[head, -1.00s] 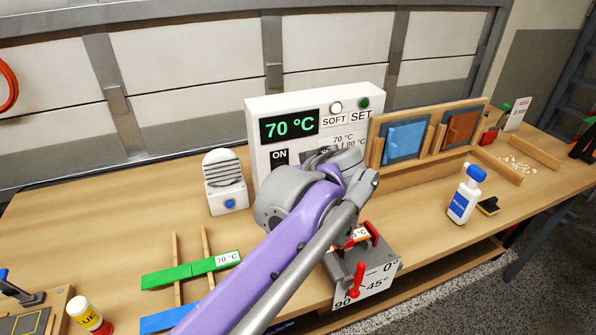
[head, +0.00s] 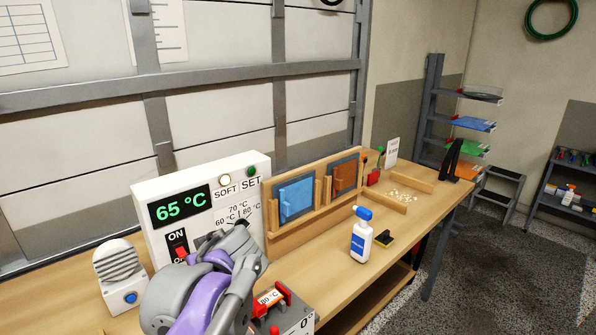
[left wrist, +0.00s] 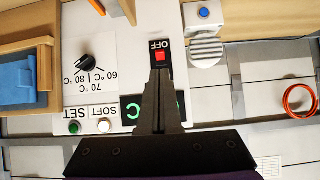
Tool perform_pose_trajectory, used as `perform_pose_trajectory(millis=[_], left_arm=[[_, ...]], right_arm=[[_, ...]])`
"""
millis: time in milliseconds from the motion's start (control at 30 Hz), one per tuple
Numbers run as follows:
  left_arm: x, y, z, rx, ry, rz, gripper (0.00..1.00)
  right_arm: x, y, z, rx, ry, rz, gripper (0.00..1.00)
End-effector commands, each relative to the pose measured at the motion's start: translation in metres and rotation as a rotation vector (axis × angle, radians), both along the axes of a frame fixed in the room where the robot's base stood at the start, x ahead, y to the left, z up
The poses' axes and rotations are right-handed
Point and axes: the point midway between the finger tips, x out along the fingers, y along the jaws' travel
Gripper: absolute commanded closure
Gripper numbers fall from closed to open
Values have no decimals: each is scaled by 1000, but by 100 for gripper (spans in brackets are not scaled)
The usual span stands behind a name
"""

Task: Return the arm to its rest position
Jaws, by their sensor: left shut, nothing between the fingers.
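My left arm (head: 205,290), purple and grey, comes in from the bottom in the head view, in front of the white control box (head: 245,170). Its fingers are hidden there behind the wrist. In the left wrist view my left gripper (left wrist: 160,75) is shut and empty. Its fingertips appear over the box's front, just beside the red switch (left wrist: 160,57) marked OFF; I cannot tell whether they touch it. The switch's red part also shows in the head view (head: 180,253), below ON. The display (head: 181,205) reads 65 °C. My right gripper is not in view.
A white speaker-like unit (head: 120,272) stands left of the box. A wooden rack (head: 275,212) holds blue and brown panels to its right. A red-handled fixture (head: 280,302) is close to my wrist. A blue-capped bottle (head: 361,240) stands farther right on the bench.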

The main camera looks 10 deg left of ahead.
Motion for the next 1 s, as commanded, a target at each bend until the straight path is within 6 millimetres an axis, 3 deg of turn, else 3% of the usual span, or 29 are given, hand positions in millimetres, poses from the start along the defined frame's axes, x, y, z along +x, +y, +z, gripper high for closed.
perform_pose_trajectory(millis=[167, 300, 500, 700, 1000], left_arm=[[-56, -11, -66, -63, 190, -145, 100], [-118, -36, -139, -139, 350, -367, 100], [-184, -75, -214, -206, 440, -672, 100], [-208, -94, -241, -222, 445, -808, 100], [-209, -95, -242, -221, 446, -818, 100]], right_arm=[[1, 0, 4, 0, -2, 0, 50], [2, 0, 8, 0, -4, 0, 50], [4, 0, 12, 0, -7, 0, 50], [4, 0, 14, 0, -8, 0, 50], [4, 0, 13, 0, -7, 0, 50]])
